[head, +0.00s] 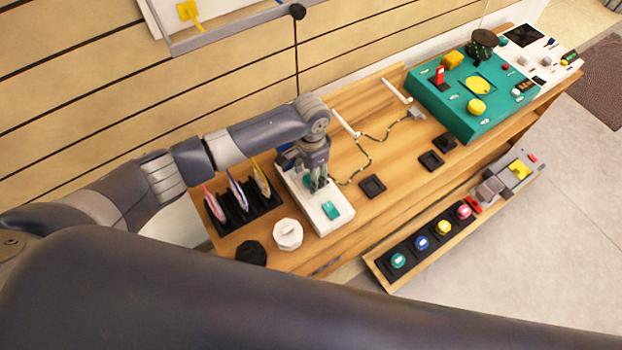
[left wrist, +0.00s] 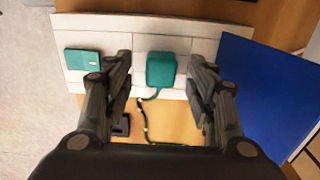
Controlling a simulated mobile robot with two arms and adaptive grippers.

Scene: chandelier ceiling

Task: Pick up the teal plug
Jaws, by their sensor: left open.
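The teal plug (left wrist: 161,70) is a rounded block with a green cord leaving its near side, on a white board (left wrist: 205,47) in the left wrist view. My left gripper (left wrist: 160,85) is open, with one finger on each side of the plug and visible gaps between. My right gripper is not in view.
A blue panel (left wrist: 262,90) stands beside the fingers at right. The cord (head: 365,160) runs to a grey connector (head: 416,113). A rack of discs (head: 240,205), white knob (head: 288,234) and black knob (head: 251,252) stand left. A teal console (head: 456,112) stands at the back right.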

